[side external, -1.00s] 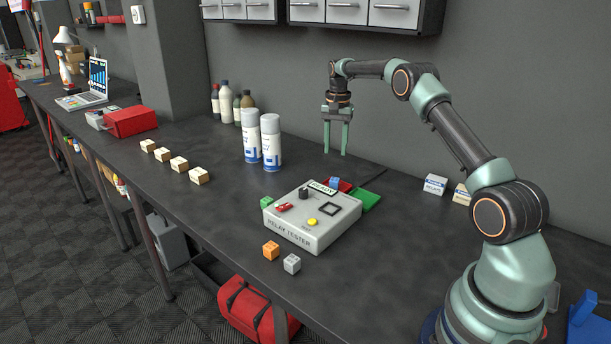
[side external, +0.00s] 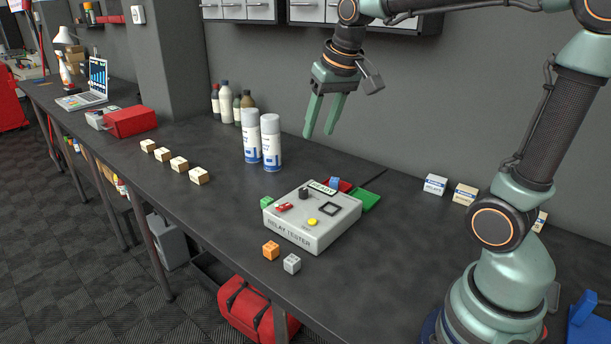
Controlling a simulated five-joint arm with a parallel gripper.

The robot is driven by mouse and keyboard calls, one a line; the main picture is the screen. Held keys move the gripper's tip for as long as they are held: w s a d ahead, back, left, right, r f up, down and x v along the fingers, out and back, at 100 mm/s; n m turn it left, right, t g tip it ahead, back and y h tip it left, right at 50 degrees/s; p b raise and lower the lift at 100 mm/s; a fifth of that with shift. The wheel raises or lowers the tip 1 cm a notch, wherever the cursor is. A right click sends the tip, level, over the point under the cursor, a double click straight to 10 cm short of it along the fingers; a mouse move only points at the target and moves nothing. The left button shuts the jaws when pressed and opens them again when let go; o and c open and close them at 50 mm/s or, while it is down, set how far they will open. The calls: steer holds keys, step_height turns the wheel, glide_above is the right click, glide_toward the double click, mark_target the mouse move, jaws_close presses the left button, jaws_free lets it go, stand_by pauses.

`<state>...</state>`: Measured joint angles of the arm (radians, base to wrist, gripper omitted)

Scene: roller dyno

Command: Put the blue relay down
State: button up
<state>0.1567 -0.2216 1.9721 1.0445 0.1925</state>
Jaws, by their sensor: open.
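The blue relay (side external: 334,182) sits at the back edge of the relay tester, at the red tray (side external: 346,186); its lower part is hidden behind the tester. My gripper (side external: 319,135) is open and empty. It hangs in the air above and behind the tester, clear of the relay, with its fingers pointing down and slightly left. The grey relay tester (side external: 296,238) has a dark square socket outline, a yellow button, a red switch and a black knob on top.
A green tray (side external: 368,200) lies right of the red one. A green relay (side external: 266,202), an orange relay (side external: 271,250) and a grey relay (side external: 292,263) stand around the tester. Two spray cans (side external: 271,143) stand behind left. Small boxes (side external: 435,185) stand by the wall at right.

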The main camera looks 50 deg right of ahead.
steer(key=s+a+f+n+t, duration=0.1)
steer(key=s+a+f+n, duration=0.3)
steer(key=s, duration=0.5)
steer(key=shift+a+t+y, duration=0.3)
steer(key=shift+a, duration=0.7)
steer(key=shift+s, duration=0.1)
